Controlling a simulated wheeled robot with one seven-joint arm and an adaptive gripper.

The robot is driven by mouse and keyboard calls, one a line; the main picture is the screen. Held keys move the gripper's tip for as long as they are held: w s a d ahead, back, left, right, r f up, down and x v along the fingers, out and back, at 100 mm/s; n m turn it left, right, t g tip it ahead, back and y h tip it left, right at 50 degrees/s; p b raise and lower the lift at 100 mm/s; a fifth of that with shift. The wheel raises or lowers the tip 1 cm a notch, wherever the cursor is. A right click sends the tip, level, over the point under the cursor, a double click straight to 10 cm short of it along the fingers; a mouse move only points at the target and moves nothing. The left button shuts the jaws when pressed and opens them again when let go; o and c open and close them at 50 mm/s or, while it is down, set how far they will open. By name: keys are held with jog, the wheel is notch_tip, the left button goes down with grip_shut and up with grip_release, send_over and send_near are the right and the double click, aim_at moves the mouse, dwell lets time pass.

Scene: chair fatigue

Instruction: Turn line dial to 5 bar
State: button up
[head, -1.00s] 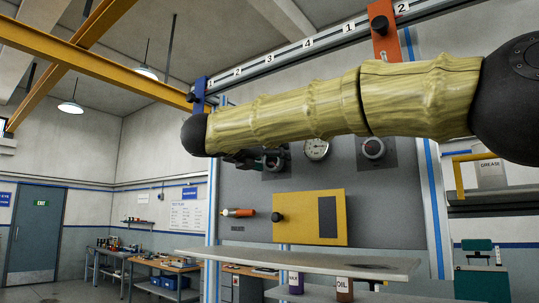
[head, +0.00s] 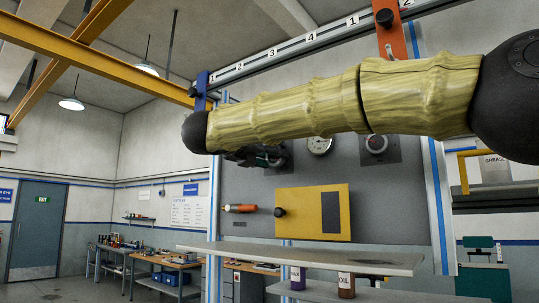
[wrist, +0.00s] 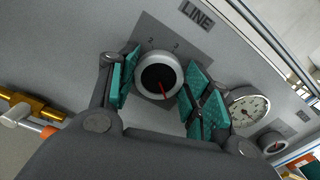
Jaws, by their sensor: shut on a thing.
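The line dial (wrist: 150,86) is a round pale knob with a black face and a red pointer, under a LINE label (wrist: 197,15) in the wrist view. The pointer aims toward the lower right of that picture; the scale marks are too small to read surely. My gripper (wrist: 161,82) has its teal pads on both sides of the dial and is shut on it. In the head view my gripper (head: 257,157) is at the panel, partly hidden by my arm. A round white gauge (wrist: 248,110) sits beside the dial; it also shows in the head view (head: 319,145).
A second dial (head: 376,144) is on the panel to the right of the gauge. Below are a yellow box (head: 296,214) with a black knob and an orange-handled item (head: 239,208). A grey shelf (head: 300,259) juts out below the panel.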

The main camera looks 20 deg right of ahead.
jog(key=shift+w+f+n, duration=0.1)
jog(key=shift+w+n, duration=0.05)
jog(key=shift+n, duration=3.65)
jog(key=o, duration=0.9)
jog(key=shift+c, duration=0.2)
jog(key=shift+o, duration=0.9)
jog(key=shift+d+f, duration=0.1)
jog(key=shift+d, duration=0.15)
jog(key=shift+a, duration=0.1)
jog(key=shift+a, duration=0.2)
